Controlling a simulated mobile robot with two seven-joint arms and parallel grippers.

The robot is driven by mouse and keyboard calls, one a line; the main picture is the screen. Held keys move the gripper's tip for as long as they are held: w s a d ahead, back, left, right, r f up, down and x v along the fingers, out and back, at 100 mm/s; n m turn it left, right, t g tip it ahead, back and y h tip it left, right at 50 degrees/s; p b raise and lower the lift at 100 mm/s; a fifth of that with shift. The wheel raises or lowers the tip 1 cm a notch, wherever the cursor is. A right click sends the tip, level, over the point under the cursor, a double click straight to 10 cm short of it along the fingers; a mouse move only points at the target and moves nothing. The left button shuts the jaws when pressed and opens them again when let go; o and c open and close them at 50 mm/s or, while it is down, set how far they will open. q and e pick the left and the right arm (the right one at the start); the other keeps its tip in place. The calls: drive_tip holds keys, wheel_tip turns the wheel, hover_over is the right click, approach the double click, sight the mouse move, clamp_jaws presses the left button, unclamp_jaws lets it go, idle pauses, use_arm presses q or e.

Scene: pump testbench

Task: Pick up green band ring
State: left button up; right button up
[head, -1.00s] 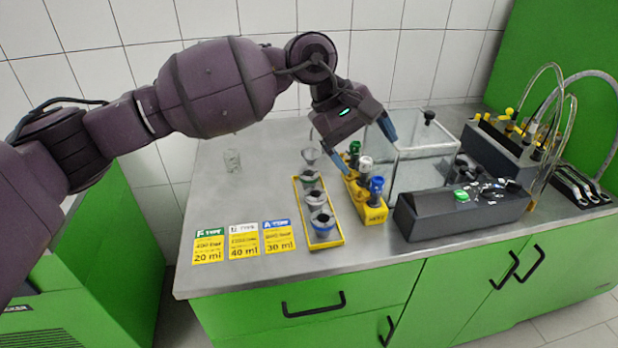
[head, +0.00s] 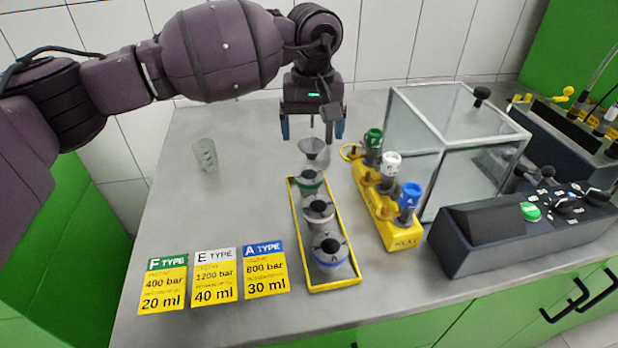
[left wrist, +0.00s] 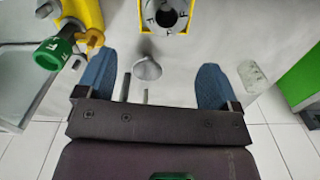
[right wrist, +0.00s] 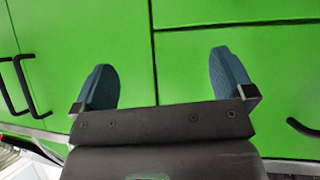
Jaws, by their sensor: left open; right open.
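The green band ring (head: 310,186) is a grey ring with a green band and a dark centre, at the far end of the yellow tray (head: 296,237). In the left wrist view the grey ring nearest the gripper (left wrist: 165,14) shows at the top edge, partly cut off. My left gripper (head: 312,128) is open and empty, pointing down behind the tray and the small grey funnel (head: 311,149). In the left wrist view the funnel sits between the fingers (left wrist: 155,72). My right gripper (right wrist: 163,70) is open and empty, facing green cabinet doors.
Two more rings, one whitish (head: 319,213) and one blue-banded (head: 329,253), stand in the tray. A yellow rack (head: 398,238) with green, white and blue-capped parts stands right of it. A clear glass (head: 206,156) stands left, with free table between. A glass box (head: 470,150) is at right.

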use_arm(q)
drive_tip(key=f, duration=0.1)
hover_over(309, 172)
drive_tip(key=f, duration=0.4)
drive_tip(key=shift+s+d+f, duration=0.1)
drive_tip(key=shift+s+d, duration=0.1)
drive_tip(key=shift+d, duration=0.15)
drive_tip(key=f, duration=0.4)
drive_tip(key=shift+s+a+f, duration=0.15)
drive_tip(key=shift+a, duration=0.2)
drive_tip(key=shift+f, duration=0.45)
drive_tip(key=shift+c, duration=0.2)
drive_tip(key=c, duration=1.1)
drive_tip(key=shift+r, duration=0.1)
drive_tip(key=shift+r, duration=0.1)
